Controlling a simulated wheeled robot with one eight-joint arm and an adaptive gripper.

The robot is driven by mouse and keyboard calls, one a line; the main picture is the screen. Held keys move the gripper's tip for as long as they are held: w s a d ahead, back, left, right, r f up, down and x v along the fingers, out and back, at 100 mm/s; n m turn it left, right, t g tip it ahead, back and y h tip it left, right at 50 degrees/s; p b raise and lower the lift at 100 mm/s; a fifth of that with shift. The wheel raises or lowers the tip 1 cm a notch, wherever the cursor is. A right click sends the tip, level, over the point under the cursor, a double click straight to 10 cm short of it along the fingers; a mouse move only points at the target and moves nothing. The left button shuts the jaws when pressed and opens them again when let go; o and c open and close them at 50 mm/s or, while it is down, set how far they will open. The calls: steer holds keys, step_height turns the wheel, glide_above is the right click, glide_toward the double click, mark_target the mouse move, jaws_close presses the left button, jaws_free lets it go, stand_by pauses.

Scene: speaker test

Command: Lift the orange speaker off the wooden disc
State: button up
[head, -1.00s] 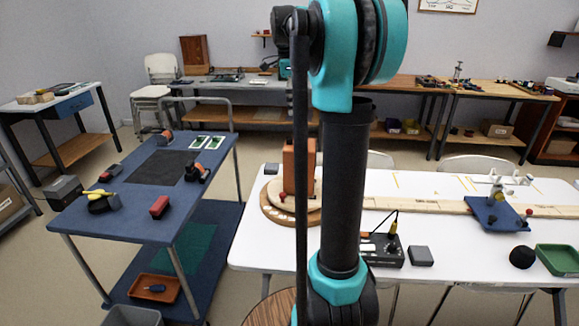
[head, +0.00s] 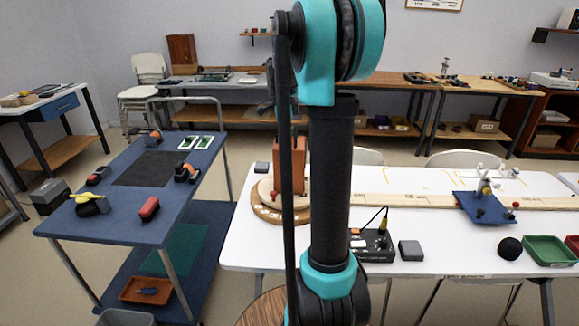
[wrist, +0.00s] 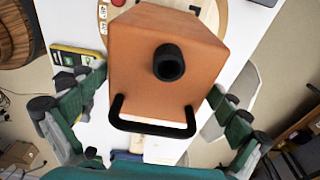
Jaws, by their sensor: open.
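The orange speaker (head: 299,165) stands on the wooden disc (head: 262,213) at the left end of the white table, partly hidden behind my arm in the head view. In the wrist view the speaker (wrist: 203,55) fills the middle, with a black round knob on its face and a black handle on the side closer to the camera. My gripper (wrist: 158,88) is open, one green finger on each side of the speaker. I cannot tell whether the fingers touch it. The disc's pale, labelled rim (wrist: 103,28) shows behind the speaker.
A black control box (head: 372,246) with a yellow-plugged cable and a grey block (head: 411,250) stand on the white table right of my arm. A long wooden board (head: 400,203) runs along the table. A blue cart (head: 120,225) stands to the left.

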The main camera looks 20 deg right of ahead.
steer(key=shift+d+f, duration=0.1)
steer(key=shift+f, duration=0.55)
steer(key=shift+c, duration=0.6)
steer(key=c, duration=1.4)
steer(key=shift+r, duration=0.1)
